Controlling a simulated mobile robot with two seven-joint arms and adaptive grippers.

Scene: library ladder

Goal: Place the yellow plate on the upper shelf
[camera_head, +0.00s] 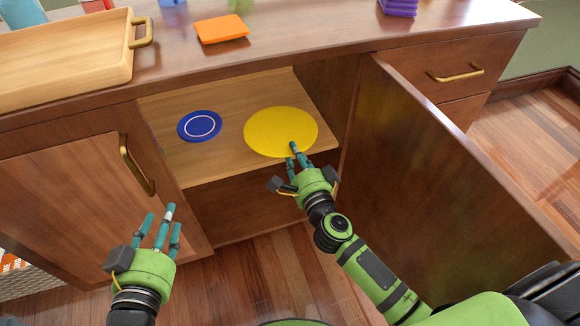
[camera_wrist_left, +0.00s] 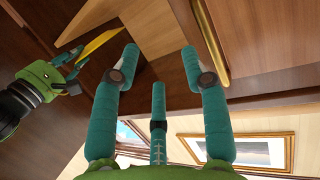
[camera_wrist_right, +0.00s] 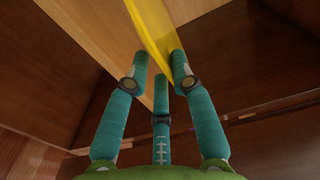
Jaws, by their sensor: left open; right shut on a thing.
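The yellow plate (camera_head: 275,129) is inside the open cabinet compartment, over the pale upper shelf (camera_head: 215,160) near its front right. I cannot tell whether it rests on the shelf. My right gripper (camera_head: 296,158) is shut on the plate's front rim; in the right wrist view the plate (camera_wrist_right: 152,28) shows edge-on by the fingertips (camera_wrist_right: 162,75). The left wrist view also shows the plate (camera_wrist_left: 100,43) in the right gripper. My left gripper (camera_head: 159,225) is open and empty, in front of the closed left door.
A blue plate (camera_head: 200,126) lies on the shelf, left of the yellow plate. The open right door (camera_head: 455,170) stands close to my right arm. The closed left door (camera_head: 75,190) has a brass handle (camera_head: 137,165). A wooden tray (camera_head: 65,60) and orange item (camera_head: 221,29) are on the countertop.

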